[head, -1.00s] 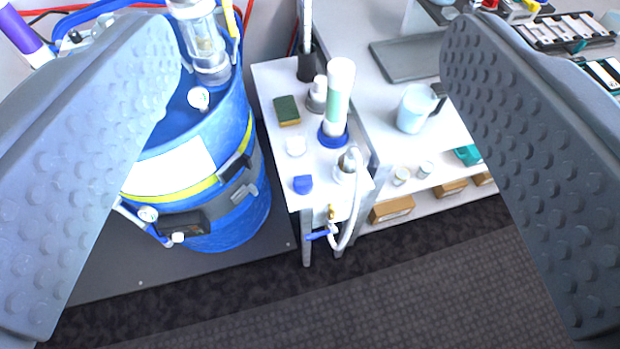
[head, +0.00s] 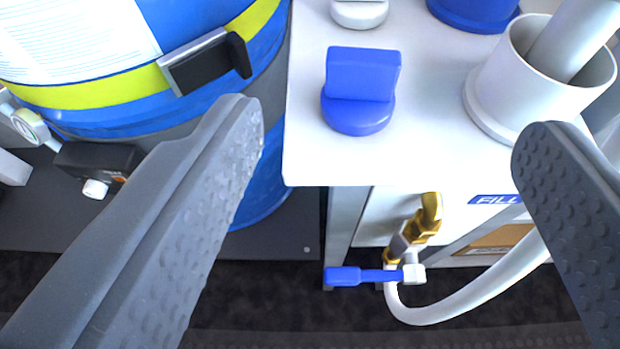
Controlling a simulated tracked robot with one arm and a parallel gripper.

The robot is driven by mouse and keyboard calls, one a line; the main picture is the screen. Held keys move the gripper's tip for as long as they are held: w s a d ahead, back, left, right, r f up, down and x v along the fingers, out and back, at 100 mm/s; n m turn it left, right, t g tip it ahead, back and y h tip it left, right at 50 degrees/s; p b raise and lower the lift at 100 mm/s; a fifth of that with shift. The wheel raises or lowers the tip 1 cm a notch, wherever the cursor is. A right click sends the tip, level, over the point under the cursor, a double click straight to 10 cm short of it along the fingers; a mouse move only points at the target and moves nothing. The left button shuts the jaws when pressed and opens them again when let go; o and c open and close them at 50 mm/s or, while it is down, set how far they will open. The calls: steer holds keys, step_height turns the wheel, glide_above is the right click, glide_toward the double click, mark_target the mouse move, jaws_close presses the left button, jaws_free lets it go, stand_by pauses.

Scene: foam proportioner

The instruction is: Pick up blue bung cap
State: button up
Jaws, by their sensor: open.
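The blue bung cap (head: 360,92) stands on the white bench top near its front left corner. It has a round base and an upright flat grip tab. My gripper (head: 395,135) is open, with one finger on each side of the picture. The cap lies between the two fingers in the picture, a little beyond their tips and closer to the left one. Nothing is held, and neither finger appears to touch the cap.
A blue drum (head: 130,110) with a yellow band and black latch stands left of the bench (head: 430,130). A white cup (head: 525,85) holding a tube stands right of the cap. A white cap (head: 358,12) is behind. A brass valve (head: 415,235) with blue handle and white hose hangs below the front edge.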

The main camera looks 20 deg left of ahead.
mark_target(362, 76)
steer(key=x, duration=0.4)
steer(key=f+b+x, duration=0.1)
steer(key=x, duration=0.4)
steer(key=s+f+b+x, duration=0.1)
steer(key=x, duration=0.4)
steer(key=shift+w+a+f, duration=0.1)
steer(key=shift+a+f, duration=0.1)
steer(key=shift+a, duration=0.1)
steer(key=shift+c, duration=0.4)
steer(key=c, duration=1)
